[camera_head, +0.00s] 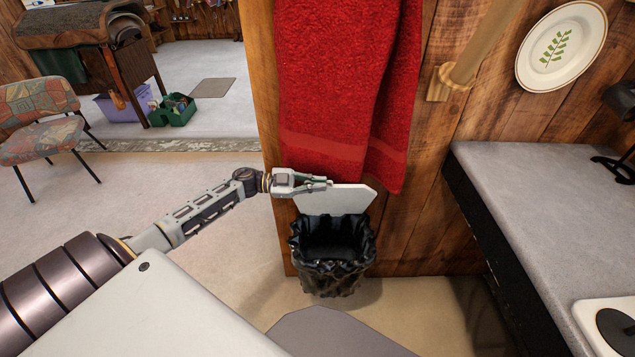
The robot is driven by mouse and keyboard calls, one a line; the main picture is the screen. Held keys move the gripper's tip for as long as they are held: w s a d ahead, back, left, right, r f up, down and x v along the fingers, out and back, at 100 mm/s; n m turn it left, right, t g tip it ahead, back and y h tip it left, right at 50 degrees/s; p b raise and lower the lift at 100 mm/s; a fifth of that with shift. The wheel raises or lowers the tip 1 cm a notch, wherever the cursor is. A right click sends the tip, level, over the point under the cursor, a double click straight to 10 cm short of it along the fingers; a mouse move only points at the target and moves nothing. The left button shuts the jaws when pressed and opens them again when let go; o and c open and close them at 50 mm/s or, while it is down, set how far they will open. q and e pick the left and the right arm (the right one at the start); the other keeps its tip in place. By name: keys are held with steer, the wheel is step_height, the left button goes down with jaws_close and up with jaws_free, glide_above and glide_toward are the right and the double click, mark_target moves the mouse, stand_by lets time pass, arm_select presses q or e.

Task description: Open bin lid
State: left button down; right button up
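The bin (336,262) stands on the floor against the wooden wall, lined with a crumpled black bag. Its white lid (342,201) is raised, standing nearly upright at the back of the bin below a red towel, and the dark opening shows. My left gripper (326,183) is at the upper left of the lid, its fingers close together with nothing seen between them. It overlaps the lid's top edge in the picture; I cannot tell whether it touches. My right gripper is out of view.
A red towel (345,80) hangs just above the lid. A grey counter (555,210) runs along the right. A patterned chair (42,140), a purple tub (122,106) and a green caddy (172,112) stand at the left. Floor left of the bin is clear.

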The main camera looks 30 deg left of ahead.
arm_select(q)
steer(key=shift+w+a+r, duration=0.3)
steer(key=shift+r, duration=0.1)
steer(key=shift+s+d+f, duration=0.15)
steer(key=shift+s, duration=0.05)
steer(key=shift+m, duration=0.7)
steer(key=s+d+f+p, duration=0.2)
steer(key=s, duration=0.1)
steer(key=shift+s+d+p, duration=0.15)
steer(key=shift+s+p, duration=0.1)
steer(key=shift+p, duration=0.1)
steer(key=c, duration=2.2)
jaws_free()
steer(key=shift+f, duration=0.15)
steer(key=o, duration=0.6)
steer(key=shift+s+f, duration=0.1)
steer(key=shift+s, duration=0.05)
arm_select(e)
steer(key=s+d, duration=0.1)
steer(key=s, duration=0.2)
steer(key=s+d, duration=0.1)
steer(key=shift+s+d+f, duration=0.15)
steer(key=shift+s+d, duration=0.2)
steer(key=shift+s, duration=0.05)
arm_select(q)
steer(key=shift+s, duration=0.1)
